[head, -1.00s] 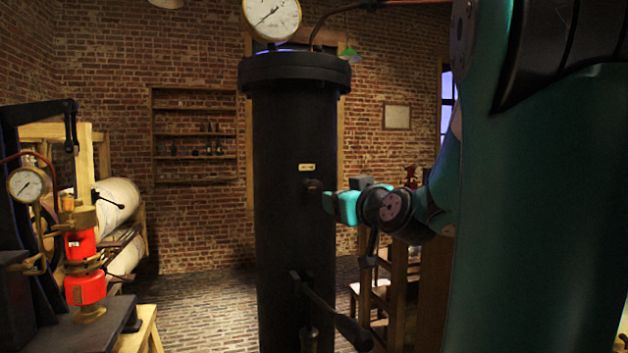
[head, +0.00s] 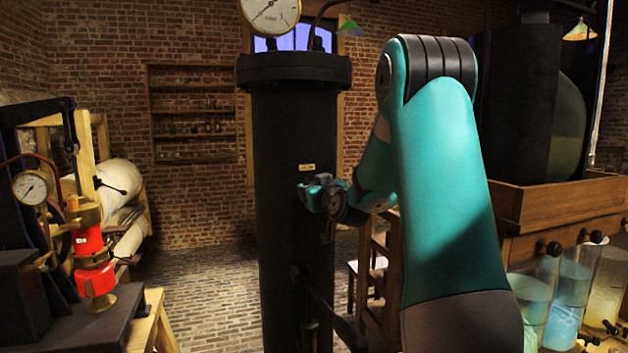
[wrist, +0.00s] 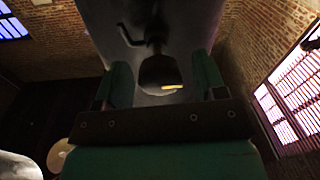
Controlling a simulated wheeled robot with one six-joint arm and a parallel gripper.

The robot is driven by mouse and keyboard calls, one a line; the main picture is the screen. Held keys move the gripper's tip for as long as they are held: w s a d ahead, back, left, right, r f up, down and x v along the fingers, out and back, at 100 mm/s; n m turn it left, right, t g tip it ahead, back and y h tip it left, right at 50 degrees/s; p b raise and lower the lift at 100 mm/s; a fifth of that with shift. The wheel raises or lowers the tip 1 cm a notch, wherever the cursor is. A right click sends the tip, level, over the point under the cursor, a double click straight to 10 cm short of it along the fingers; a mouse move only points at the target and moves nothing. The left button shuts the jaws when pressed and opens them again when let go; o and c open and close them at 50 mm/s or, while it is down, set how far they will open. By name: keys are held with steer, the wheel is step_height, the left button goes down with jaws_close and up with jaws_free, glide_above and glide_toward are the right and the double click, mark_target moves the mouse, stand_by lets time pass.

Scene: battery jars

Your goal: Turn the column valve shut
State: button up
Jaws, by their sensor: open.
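The black column (head: 292,120) stands upright in the middle of the head view, with a small yellow label (head: 307,167) on its front. My gripper (head: 311,194) is at the column just below the label and hides the valve's place there. In the wrist view, which shows the column upside down, a dark rounded knob (wrist: 158,70) that looks like the valve lies between my two teal fingers, beside the label. The fingers are apart, one on each side of it. I cannot tell whether they touch it.
A lever handle (head: 325,308) juts from the column below my gripper. A pressure gauge (head: 270,12) tops the column. A bench with a red jack (head: 92,262) stands left. Glass jars (head: 567,300) stand lower right. A wooden stool (head: 375,265) is behind my arm.

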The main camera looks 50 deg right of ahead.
steer(key=shift+w+d, duration=0.15)
steer(key=shift+w, duration=0.15)
steer(key=c, duration=0.9)
